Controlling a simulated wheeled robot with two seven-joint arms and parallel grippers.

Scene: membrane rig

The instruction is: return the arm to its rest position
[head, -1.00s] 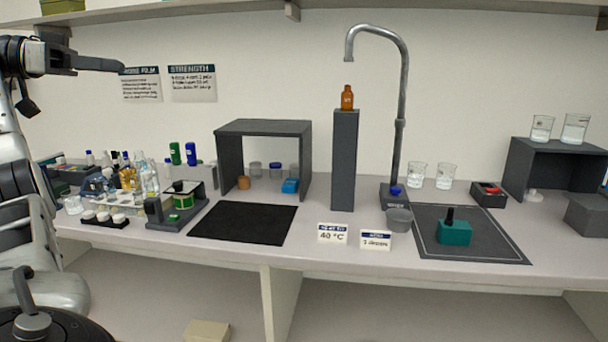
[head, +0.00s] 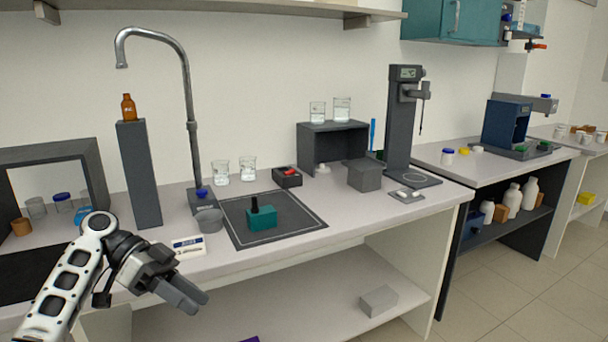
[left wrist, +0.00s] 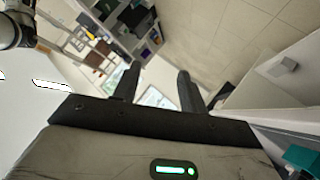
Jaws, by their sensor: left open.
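My left arm comes in at the lower left of the head view. Its gripper (head: 188,294) hangs in front of the bench's front edge, below the worktop level, and touches nothing there. In the left wrist view the two dark fingers (left wrist: 156,88) stand apart with nothing between them; the floor and distant furniture show behind. My right gripper is in neither view.
The worktop edge (head: 330,240) lies just behind my left arm. Open floor lies at right.

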